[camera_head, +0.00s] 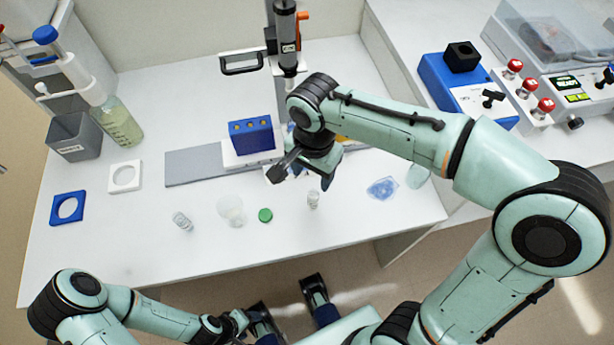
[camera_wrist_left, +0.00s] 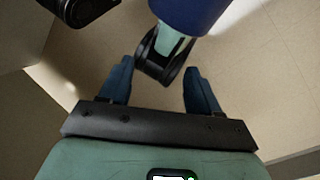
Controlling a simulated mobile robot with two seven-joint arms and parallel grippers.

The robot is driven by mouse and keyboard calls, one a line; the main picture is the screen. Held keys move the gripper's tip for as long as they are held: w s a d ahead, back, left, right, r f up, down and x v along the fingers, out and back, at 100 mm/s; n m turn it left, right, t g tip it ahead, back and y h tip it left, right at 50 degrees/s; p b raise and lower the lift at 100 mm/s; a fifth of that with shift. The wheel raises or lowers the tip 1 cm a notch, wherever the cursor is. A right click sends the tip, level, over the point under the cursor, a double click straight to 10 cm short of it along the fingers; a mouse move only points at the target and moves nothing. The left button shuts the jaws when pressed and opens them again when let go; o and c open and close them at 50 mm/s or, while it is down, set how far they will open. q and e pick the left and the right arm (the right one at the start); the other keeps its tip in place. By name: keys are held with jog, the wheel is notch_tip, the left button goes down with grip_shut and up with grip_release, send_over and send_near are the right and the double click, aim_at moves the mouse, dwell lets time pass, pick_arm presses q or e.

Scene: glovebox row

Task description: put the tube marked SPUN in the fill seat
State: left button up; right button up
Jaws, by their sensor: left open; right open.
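Two small clear tubes show in the head view: one tube (camera_head: 182,221) at the left front of the bench, another tube (camera_head: 313,200) below my right gripper. Their markings are too small to read, so I cannot tell which is SPUN. A blue block with yellow-topped holes (camera_head: 250,138) stands on a white base at mid-bench. I cannot tell which fixture is the fill seat. My right gripper (camera_head: 301,178) is open over the bench, its jaws partly hidden by its wrist. My left gripper (camera_head: 285,295) is open and empty off the bench's front edge; its spread fingers show in the left wrist view (camera_wrist_left: 158,85).
A green cap (camera_head: 265,215) and clear dish (camera_head: 232,208) lie near the front. A white ring plate (camera_head: 125,177), blue ring plate (camera_head: 67,208), grey bin (camera_head: 75,135) and bottle (camera_head: 118,124) stand left. A black-handled press (camera_head: 287,45) stands behind. The front-left bench is mostly clear.

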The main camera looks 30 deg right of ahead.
aim_at(313, 200)
jog(key=f, duration=0.2)
jog(key=f+b, duration=0.1)
jog(key=f, duration=0.2)
jog(key=f+b, duration=0.1)
jog(key=f, duration=0.1)
jog(key=shift+s+f, duration=0.3)
jog(key=shift+f, duration=0.1)
jog(key=shift+w+d+f+b, duration=0.1)
jog(key=shift+f+b, duration=0.75)
jog(key=shift+f, duration=1.85)
pick_arm(q)
jog(key=shift+t, duration=0.6)
jog(key=w+f, duration=0.1)
jog(key=f, duration=0.1)
jog(key=w+a+f, duration=0.1)
jog(key=w, duration=0.1)
jog(key=shift+a+f, duration=0.1)
jog(key=shift+f, duration=0.3)
pick_arm(e)
jog(key=shift+c, duration=0.2)
grip_shut()
pick_arm(q)
jog(key=shift+s, duration=0.1)
pick_arm(e)
jog(key=shift+r, duration=0.1)
